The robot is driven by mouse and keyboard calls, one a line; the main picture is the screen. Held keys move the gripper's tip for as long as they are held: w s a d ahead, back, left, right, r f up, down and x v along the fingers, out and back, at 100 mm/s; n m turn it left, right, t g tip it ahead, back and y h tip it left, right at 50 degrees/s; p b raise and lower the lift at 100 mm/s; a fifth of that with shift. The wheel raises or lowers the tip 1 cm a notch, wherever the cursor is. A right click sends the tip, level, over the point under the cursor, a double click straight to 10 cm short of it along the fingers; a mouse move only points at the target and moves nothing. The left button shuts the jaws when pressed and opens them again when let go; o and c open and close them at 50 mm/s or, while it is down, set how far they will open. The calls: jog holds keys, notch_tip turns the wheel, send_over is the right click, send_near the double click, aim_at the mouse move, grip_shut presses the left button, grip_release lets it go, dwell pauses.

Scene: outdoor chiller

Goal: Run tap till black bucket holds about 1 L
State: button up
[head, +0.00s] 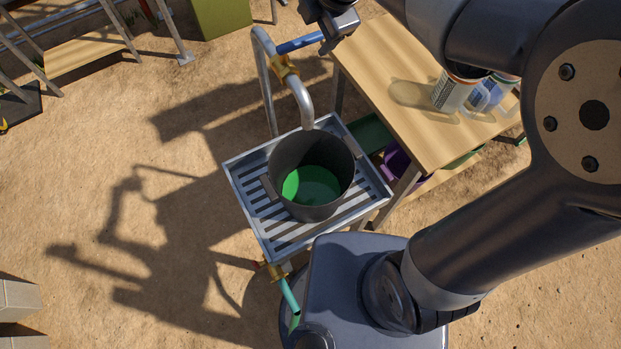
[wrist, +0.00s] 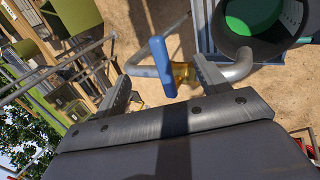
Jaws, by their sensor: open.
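The black bucket (head: 335,180) stands upright on a slatted metal stand, with green showing inside at the bottom; I cannot tell whether it is liquid. Pale marks show on its inner wall in the wrist view (wrist: 297,14). The grey tap pipe (head: 301,100) bends down over the bucket's far rim, and no stream shows below it. Its brass valve (head: 284,68) has a blue lever (head: 300,42) pointing right. My gripper (head: 335,32) is open at the lever's free end. In the wrist view the blue lever (wrist: 162,66) lies between the open fingers (wrist: 160,88).
A wooden table (head: 400,105) with cans and a clear vessel (head: 488,98) stands right of the stand (head: 285,245). A lower brass valve (head: 276,270) with a teal lever (head: 289,295) is at the stand's near edge.

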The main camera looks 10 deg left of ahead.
jog(key=shift+v, duration=1.6)
jog(key=b+v, duration=0.2)
jog(key=v, duration=0.9)
jog(key=shift+w+a+f, duration=0.1)
jog(key=shift+w+f, duration=0.05)
jog(key=p+x, duration=0.2)
jog(key=x, duration=1)
jog(key=shift+f, duration=0.35)
jog(key=shift+r, duration=0.1)
